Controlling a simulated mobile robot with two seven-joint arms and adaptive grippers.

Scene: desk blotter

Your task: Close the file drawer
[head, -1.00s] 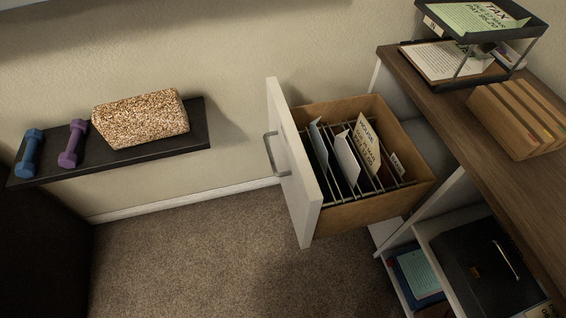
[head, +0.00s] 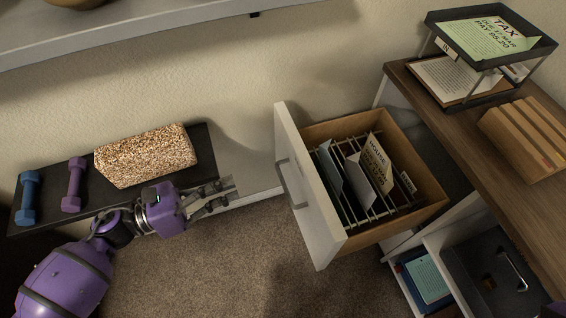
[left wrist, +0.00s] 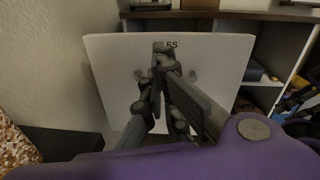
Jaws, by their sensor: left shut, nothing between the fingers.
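The file drawer (head: 308,190) is pulled well out from the wooden desk, its white front facing left with a metal handle (head: 290,185). Hanging folders and papers (head: 372,165) stand in its wire rack. My left gripper (head: 226,191) is shut and empty, to the left of the drawer front, with a gap between them in the head view. In the left wrist view the white drawer front (left wrist: 110,75), with a partly covered label, fills the middle behind the fingers, which hide part of the handle.
A dark wall shelf (head: 205,150) on the left holds a speckled block (head: 146,156), a blue dumbbell (head: 28,197) and a purple dumbbell (head: 74,185). The desk top (head: 440,105) bears a paper tray (head: 490,40) and a wooden organizer (head: 527,138). Carpet lies open below.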

